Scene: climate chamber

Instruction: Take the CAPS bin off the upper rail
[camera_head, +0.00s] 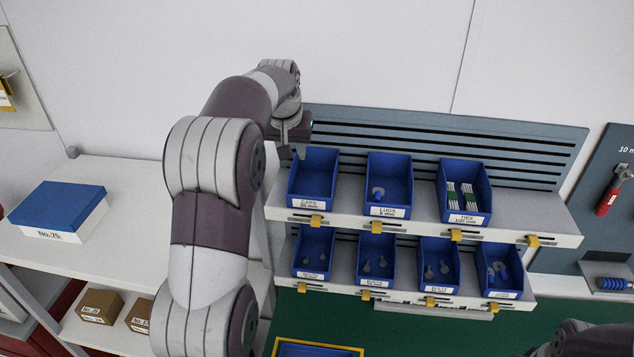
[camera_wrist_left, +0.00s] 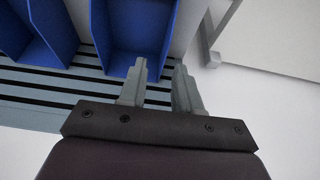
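The blue CAPS bin (camera_head: 312,180) stands at the left end of the upper rail (camera_head: 345,215), its white label facing front. My left gripper (camera_head: 301,150) is at the bin's back left corner, partly hidden by my arm. In the left wrist view the left gripper (camera_wrist_left: 159,68) has two grey fingers apart with a gap between them. Their tips are close to the rim of the CAPS bin (camera_wrist_left: 138,30); I cannot tell whether they touch it. The bin's inside looks empty from the head. My right gripper is not in view.
The LUGS bin (camera_head: 388,182) and the TIES bin (camera_head: 463,190) stand to the right on the same rail. Several small blue bins fill the lower rail (camera_head: 345,270). A slotted panel (camera_head: 520,150) rises behind. A white side table (camera_head: 120,180) holds a blue-lidded box (camera_head: 58,208).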

